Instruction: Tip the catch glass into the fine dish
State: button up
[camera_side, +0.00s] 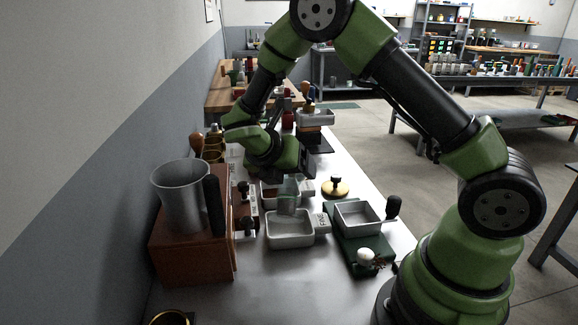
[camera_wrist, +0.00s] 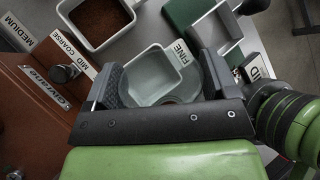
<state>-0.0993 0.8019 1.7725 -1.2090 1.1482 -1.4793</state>
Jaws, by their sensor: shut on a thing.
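My gripper (camera_wrist: 165,84) is shut on the clear catch glass (camera_wrist: 170,99), which shows as a faint round outline between the two dark fingers. In the side view the see-through glass (camera_side: 287,205) hangs below my gripper, over the back part of the white fine dish (camera_side: 290,241). The FINE label is on the dish's right handle. In the wrist view the fine dish (camera_wrist: 139,62) lies just beyond and under the fingers, and its visible floor looks bare. I cannot tell the glass's exact tilt or what is in it.
A dish of brown grounds (camera_wrist: 132,26) stands behind the fine dish. Left is the brown wooden grinder (camera_side: 190,255) with a metal cup (camera_side: 181,195) on it. Right is a white pan (camera_side: 357,216) on a green base, with a brass-coloured disc (camera_side: 335,190) behind. The front bench is mostly clear.

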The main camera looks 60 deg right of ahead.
jog(key=f+y, duration=0.1)
jog(key=f+g+y, duration=0.1)
jog(key=d+f+y, duration=0.1)
jog(key=shift+w+n+g+y, duration=0.25)
jog(key=shift+n+g+y, duration=0.15)
jog(key=f+y, duration=0.1)
jog(key=f+g+y, duration=0.1)
jog(key=y, duration=0.1)
jog(key=shift+w+d+f+n+g, duration=0.15)
jog(key=shift+d+f+n+g, duration=0.15)
jog(key=shift+n, duration=0.1)
jog(key=shift+d+f+g+y, duration=0.1)
jog(key=shift+f+g+y, duration=0.1)
jog(key=shift+g+y, duration=0.1)
jog(key=shift+f+n+g+y, duration=0.2)
jog(key=shift+g+y, duration=0.15)
jog(key=shift+y, duration=0.35)
jog(key=shift+f+n+g+y, duration=0.2)
jog(key=shift+g+y, duration=0.15)
jog(key=shift+y, duration=0.35)
